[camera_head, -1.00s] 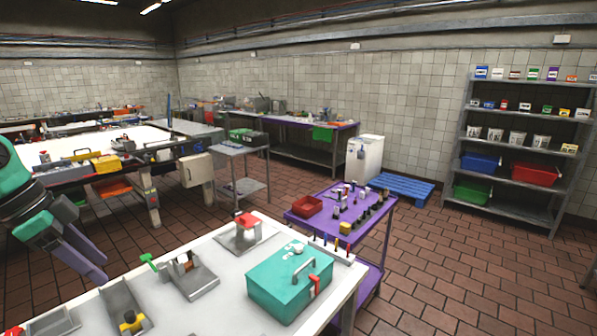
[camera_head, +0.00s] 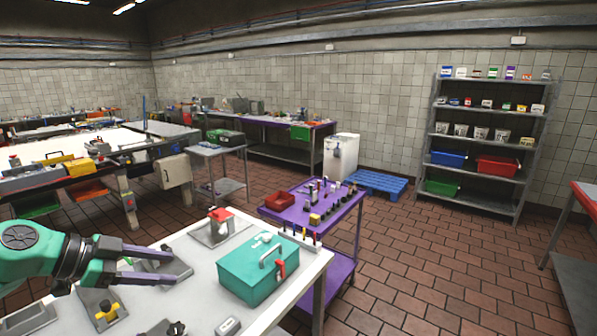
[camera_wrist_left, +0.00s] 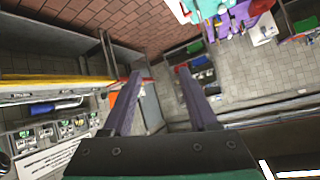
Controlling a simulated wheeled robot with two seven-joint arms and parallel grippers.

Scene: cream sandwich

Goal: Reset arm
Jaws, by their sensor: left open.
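My left gripper (camera_head: 172,264) reaches in from the left in the head view, over the white table (camera_head: 208,290). Its two purple-grey fingers are spread apart with nothing between them. The fingers (camera_wrist_left: 160,95) also show spread and empty in the left wrist view. A teal box (camera_head: 250,282) with a grey handle and red latch stands on the table to the right of the gripper. Grey metal fixtures lie under and around the fingers, one with a yellow part (camera_head: 107,311). My right gripper is not in view.
A fixture with a red top (camera_head: 220,213) stands behind the teal box. A purple cart (camera_head: 290,213) with a red bin and small tools stands beyond the table. A shelf rack (camera_head: 484,206) is at the far right. Open brick floor (camera_head: 420,270) lies to the right.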

